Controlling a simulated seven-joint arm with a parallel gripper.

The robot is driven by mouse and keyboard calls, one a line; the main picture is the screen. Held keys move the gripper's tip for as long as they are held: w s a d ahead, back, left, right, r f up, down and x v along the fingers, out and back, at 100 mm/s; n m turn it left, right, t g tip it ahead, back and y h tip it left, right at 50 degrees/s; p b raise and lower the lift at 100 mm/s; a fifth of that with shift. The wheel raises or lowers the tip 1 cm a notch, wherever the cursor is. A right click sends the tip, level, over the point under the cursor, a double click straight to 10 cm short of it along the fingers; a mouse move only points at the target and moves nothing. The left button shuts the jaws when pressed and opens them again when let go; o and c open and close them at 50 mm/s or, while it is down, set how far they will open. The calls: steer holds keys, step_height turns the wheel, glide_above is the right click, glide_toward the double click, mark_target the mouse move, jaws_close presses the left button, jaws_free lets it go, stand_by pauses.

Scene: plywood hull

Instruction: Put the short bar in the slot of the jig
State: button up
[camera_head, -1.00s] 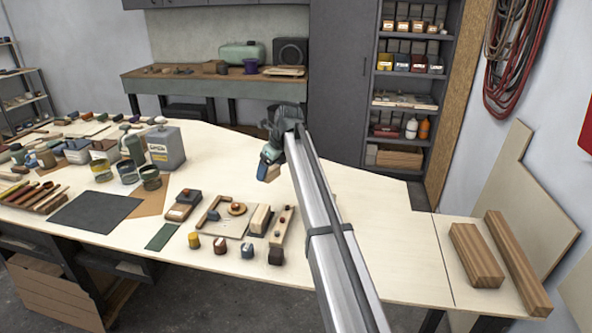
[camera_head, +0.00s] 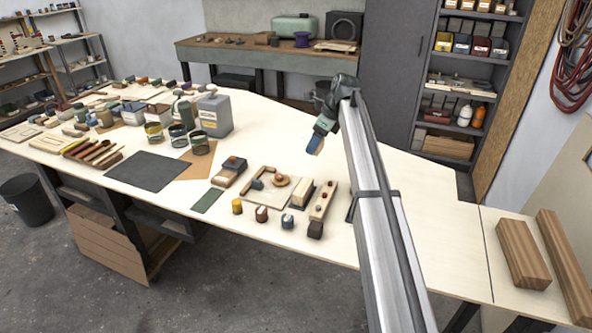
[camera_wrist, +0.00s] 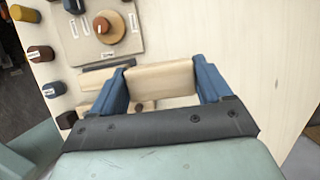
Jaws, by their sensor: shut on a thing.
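My gripper (camera_head: 316,145) is above the bench, behind and to the right of the jig in the head view. In the wrist view its blue fingers (camera_wrist: 163,84) are shut on a pale wooden bar (camera_wrist: 160,77), which looks like the short bar. The bar lies across between the fingers, and its far side is hidden. The jig (camera_head: 263,201) is a flat pale board with an L-shaped wooden fence and a round knob. It also shows at upper left in the wrist view (camera_wrist: 82,47), apart from the held bar. I cannot make out its slot clearly.
Several small coloured cylinders (camera_head: 262,214) stand along the front. A dark-topped block (camera_head: 230,172) is to the left. The bench behind my gripper is clear.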

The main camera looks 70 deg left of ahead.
steer(key=shift+f, duration=4.95)
steer(key=shift+f, duration=0.1)
steer(key=o, duration=1.1)
steer(key=v, duration=1.1)
steer(key=shift+w+d+r, duration=0.1)
steer(key=shift+w+r, duration=0.05)
steer(key=shift+r, duration=0.35)
steer(key=shift+c, duration=1.2)
steer(key=c, duration=0.4)
